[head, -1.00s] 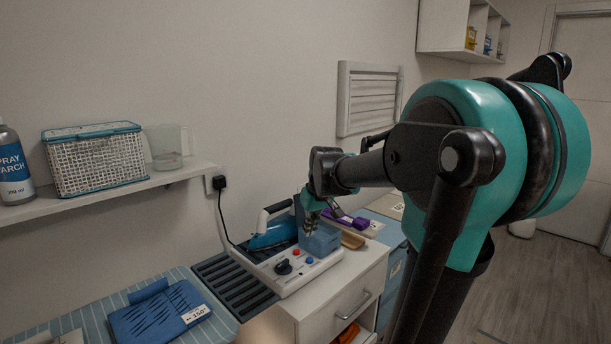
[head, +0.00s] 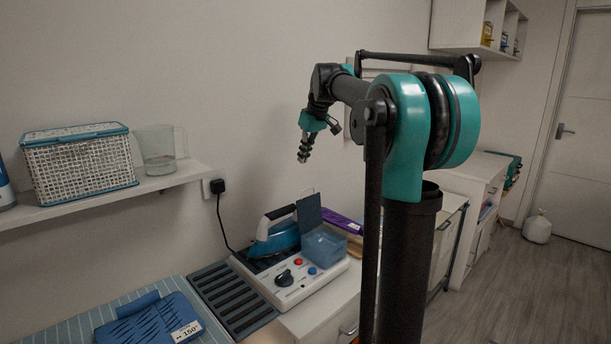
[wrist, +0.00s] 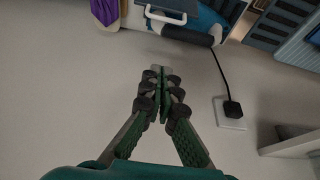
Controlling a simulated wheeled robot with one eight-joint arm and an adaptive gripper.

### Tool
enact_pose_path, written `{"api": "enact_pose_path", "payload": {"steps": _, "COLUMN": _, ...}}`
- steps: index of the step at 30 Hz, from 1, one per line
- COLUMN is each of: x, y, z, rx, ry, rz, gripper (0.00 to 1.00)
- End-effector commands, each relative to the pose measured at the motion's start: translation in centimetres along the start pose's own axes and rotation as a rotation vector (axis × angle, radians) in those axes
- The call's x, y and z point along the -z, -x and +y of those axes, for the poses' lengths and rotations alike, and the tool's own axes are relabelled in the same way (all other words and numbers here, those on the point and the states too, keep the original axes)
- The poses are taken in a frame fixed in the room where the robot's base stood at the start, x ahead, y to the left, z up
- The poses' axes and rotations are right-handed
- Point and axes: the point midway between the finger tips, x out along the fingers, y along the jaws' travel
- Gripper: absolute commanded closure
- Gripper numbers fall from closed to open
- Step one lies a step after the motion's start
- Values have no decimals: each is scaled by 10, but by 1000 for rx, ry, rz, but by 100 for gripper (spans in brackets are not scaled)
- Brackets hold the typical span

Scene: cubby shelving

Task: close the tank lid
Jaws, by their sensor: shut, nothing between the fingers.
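The blue translucent tank (head: 325,246) sits at the back right of the white ironing station (head: 298,285). Its dark blue lid (head: 308,209) stands up, open, at the tank's left and back side. My gripper (head: 303,157) is up in the air above the station, near the wall, pointing down and clear of the lid. In the wrist view my gripper (wrist: 162,80) has its fingers together with nothing between them.
A blue iron (head: 282,236) rests on the station, left of the tank. A purple item (head: 342,222) lies behind the tank. A wall shelf (head: 110,196) holds a basket (head: 80,165) and a clear jug (head: 160,150). A black plug (head: 217,186) is in the wall socket.

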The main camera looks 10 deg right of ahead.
Motion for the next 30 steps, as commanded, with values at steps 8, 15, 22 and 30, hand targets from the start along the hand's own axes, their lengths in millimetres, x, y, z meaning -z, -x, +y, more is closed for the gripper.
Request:
{"api": "enact_pose_path", "payload": {"steps": 8, "x": 0, "y": -40, "z": 0, "rx": 0, "ry": -1, "rz": 0, "gripper": 100}}
{"api": "enact_pose_path", "payload": {"steps": 15, "x": 0, "y": -88, "z": 0, "rx": 0, "ry": 0, "rz": 1, "gripper": 100}}
{"api": "enact_pose_path", "payload": {"steps": 22, "x": -24, "y": -90, "z": 0, "rx": -1, "ry": -4, "rz": 0, "gripper": 100}}
{"api": "enact_pose_path", "payload": {"steps": 30, "x": -38, "y": -85, "z": 0, "rx": 0, "ry": -1, "rz": 0, "gripper": 100}}
